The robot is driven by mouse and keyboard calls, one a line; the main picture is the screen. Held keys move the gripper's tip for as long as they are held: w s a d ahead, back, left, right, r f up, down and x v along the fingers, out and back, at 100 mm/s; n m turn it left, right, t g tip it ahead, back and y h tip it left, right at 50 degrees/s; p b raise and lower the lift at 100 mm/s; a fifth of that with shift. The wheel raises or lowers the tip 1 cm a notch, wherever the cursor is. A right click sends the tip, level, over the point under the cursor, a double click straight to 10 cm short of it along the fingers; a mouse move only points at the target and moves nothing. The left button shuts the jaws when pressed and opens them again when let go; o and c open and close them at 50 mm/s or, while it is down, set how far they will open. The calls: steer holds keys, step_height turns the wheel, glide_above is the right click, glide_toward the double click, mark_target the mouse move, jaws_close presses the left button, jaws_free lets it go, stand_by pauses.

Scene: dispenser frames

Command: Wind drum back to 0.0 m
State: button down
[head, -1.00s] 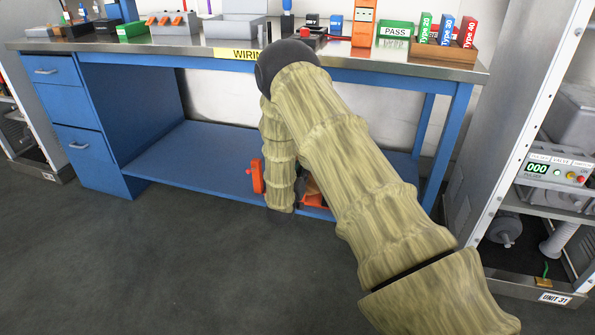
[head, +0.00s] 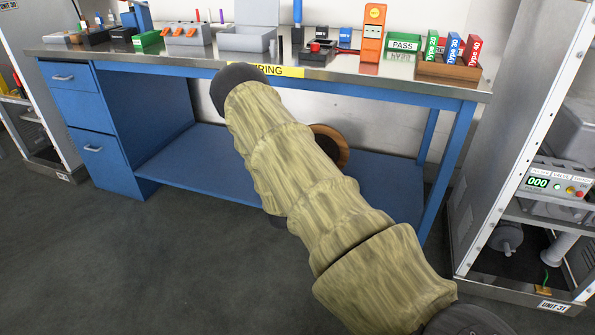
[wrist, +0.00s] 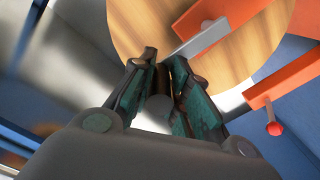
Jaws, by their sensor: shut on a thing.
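The drum's round wooden face (wrist: 135,22) fills the top of the wrist view. In the head view its brown rim (head: 338,143) shows above the lower shelf, partly behind my arm. A grey crank arm (wrist: 203,38) lies across the face. My gripper (wrist: 163,62) is shut on the dark round crank handle (wrist: 159,108), with one finger on each side. An orange frame (wrist: 285,75) stands at the right of the drum, with a red-knobbed lever (wrist: 272,128). In the head view my arm hides the gripper and the handle. I see no length reading on the drum.
The blue workbench (head: 290,80) has a lower shelf (head: 205,163) with bare room on the left. Tools and boxes line its top. A grey rack (head: 520,130) with a display reading 000 (head: 537,183) stands close on the right. The floor in front is clear.

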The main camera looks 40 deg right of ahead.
steer(key=c, duration=1.4)
jaws_free()
steer(key=shift+a+f, duration=0.1)
steer(key=shift+f, duration=0.1)
steer(key=shift+o, duration=0.4)
steer(key=shift+r, duration=0.1)
steer(key=v, duration=1.2)
steer(key=shift+w, duration=0.1)
steer(key=shift+c, duration=0.2)
